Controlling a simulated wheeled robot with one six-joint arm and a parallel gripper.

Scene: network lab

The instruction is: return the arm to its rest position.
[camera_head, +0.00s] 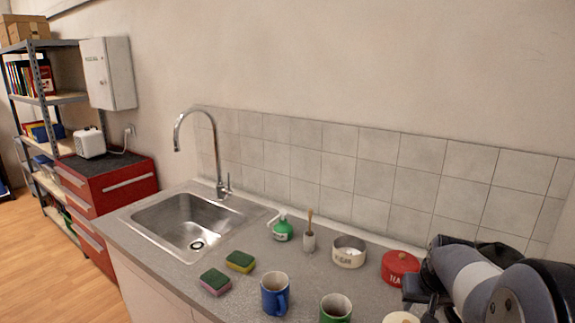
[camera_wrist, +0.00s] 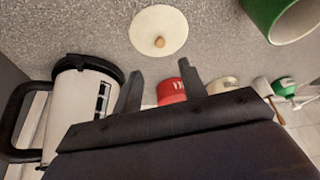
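My arm (camera_head: 470,285) reaches in from the right edge in the head view, low over the right end of the worktop. In the wrist view my gripper (camera_wrist: 162,78) has its two fingers apart with nothing held between them. A round white lid with a wooden knob (camera_wrist: 159,28) lies on the worktop beyond the fingertips. The fingertips look apart from it. In the head view the arm hides part of the worktop's right end.
A white and black kettle (camera_wrist: 85,105) stands close left of my gripper. A green mug (camera_head: 336,308), blue mug (camera_head: 273,294), red pot (camera_head: 398,268), white pot (camera_head: 348,254), brush (camera_head: 309,240) and green bottle (camera_head: 283,232) stand nearby. Sponges (camera_head: 240,261) lie near the sink (camera_head: 165,222).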

